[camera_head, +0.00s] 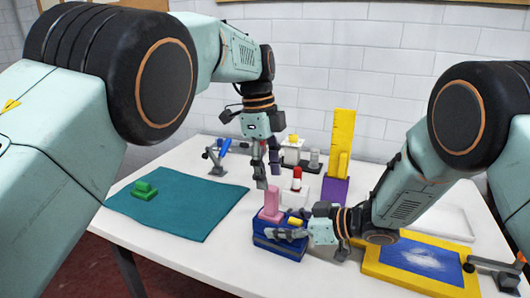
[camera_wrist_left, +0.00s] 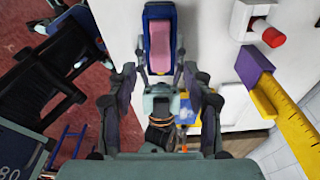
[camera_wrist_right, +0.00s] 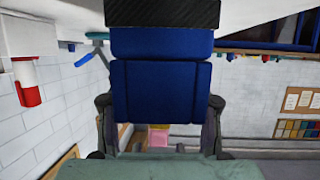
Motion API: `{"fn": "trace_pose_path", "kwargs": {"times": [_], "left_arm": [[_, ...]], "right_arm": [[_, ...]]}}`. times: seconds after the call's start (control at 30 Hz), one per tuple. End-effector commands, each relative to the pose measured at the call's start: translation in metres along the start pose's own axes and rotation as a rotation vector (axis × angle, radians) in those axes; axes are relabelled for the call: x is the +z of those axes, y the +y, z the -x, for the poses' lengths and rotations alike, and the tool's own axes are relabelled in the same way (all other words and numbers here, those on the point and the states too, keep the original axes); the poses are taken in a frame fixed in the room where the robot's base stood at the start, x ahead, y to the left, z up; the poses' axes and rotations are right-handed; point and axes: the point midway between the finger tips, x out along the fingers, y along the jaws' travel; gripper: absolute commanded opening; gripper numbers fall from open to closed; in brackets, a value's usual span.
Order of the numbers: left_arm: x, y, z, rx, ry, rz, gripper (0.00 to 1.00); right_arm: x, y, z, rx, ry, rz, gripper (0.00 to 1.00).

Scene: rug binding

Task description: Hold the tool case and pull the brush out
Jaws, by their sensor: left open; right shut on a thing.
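The blue tool case (camera_head: 279,247) stands on the white table in front of me. The pink brush handle (camera_head: 270,203) stands up out of its top. My right gripper (camera_head: 278,224) is shut on the case from the right; in the right wrist view the case's blue face (camera_wrist_right: 160,90) fills the space between the fingers. My left gripper (camera_head: 267,178) points down, open and empty, just above the pink handle. In the left wrist view the pink handle (camera_wrist_left: 168,48) shows in the blue case (camera_wrist_left: 159,12), ahead of the open fingers. The brush's lower part is hidden.
A teal rug (camera_head: 195,207) with a green block (camera_head: 145,190) lies at left. A red-and-white bottle (camera_head: 297,179) and a yellow ruler (camera_head: 341,140) in a purple holder (camera_head: 334,190) stand behind the case. A yellow-framed blue panel (camera_head: 420,258) lies at right.

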Motion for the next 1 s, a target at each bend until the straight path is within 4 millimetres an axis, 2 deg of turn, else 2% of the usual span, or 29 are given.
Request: {"fn": "trace_pose_path", "kwargs": {"times": [0.1,0.33,0.5,0.77,1.0], "left_arm": [[-0.001,0.001,-0.022,0.004,0.001,0.0,0.51],[0.0,0.0,-0.049,0.002,0.002,0.001,0.51],[0.0,0.0,-0.056,0.001,0.002,0.0,0.51],[0.0,0.0,-0.057,0.0,0.002,0.0,0.51],[0.0,0.0,-0.057,0.0,0.001,0.0,0.31]], "right_arm": [[0.001,0.0,0.0,0.0,-0.001,0.0,0.07],[0.001,0.0,0.0,0.0,-0.001,0.0,0.07],[0.001,0.0,0.0,0.0,-0.001,0.0,0.07],[0.001,0.0,0.0,-0.001,-0.001,0.0,0.07],[0.001,0.0,0.0,-0.001,-0.001,-0.001,0.07]]}}
